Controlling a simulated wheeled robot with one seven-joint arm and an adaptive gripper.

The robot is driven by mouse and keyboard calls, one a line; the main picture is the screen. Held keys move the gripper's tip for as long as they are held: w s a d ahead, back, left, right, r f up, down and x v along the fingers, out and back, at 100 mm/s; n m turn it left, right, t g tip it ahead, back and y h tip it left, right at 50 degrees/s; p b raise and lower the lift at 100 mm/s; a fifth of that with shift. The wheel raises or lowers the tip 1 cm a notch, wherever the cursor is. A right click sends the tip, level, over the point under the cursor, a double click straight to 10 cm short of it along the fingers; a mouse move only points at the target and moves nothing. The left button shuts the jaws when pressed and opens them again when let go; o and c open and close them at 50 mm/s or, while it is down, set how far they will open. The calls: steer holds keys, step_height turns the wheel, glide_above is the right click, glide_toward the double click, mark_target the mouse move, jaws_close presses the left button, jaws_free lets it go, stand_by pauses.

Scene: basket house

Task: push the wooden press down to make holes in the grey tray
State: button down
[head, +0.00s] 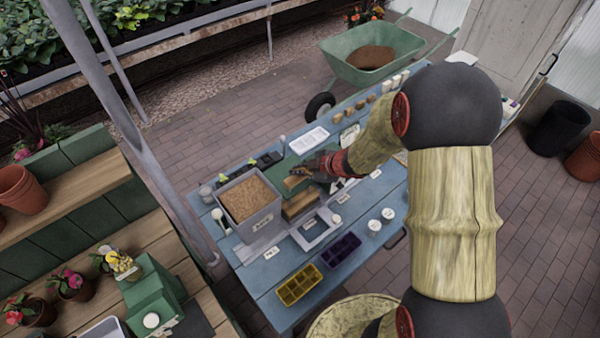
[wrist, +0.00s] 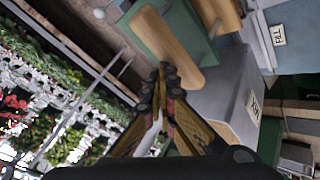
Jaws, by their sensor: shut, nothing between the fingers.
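My gripper (wrist: 167,72) is shut and empty, its fingertips together at the lower end of a wooden bar (wrist: 168,48) in the wrist view. I cannot tell whether they touch it. A second wooden bar (wrist: 217,14) lies beyond it. Which bar belongs to the press is not clear. In the head view, my gripper (head: 322,168) is over the green board (head: 312,160), beside a wooden piece (head: 297,181); another wooden block (head: 301,201) stands nearer. A grey tray (head: 320,232) lies in front of that block on the blue table. Any holes in it are too small to see.
A grey bin of soil (head: 221,184) stands left of the wooden pieces, and its side also shows in the wrist view (wrist: 230,85). Yellow (head: 298,287) and purple (head: 341,249) trays and white-topped jars (head: 375,226) occupy the table's near side. A white tray (head: 307,140) is behind.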

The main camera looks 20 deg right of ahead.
steer(key=shift+f+b, duration=0.8)
steer(key=shift+f, duration=0.45)
stand_by(0.9)
steer(key=shift+r, duration=0.1)
steer(key=shift+r+p, duration=2.2)
steer(key=shift+p, duration=0.2)
step_height(320, 180, up, 5)
steer(key=p, duration=0.5)
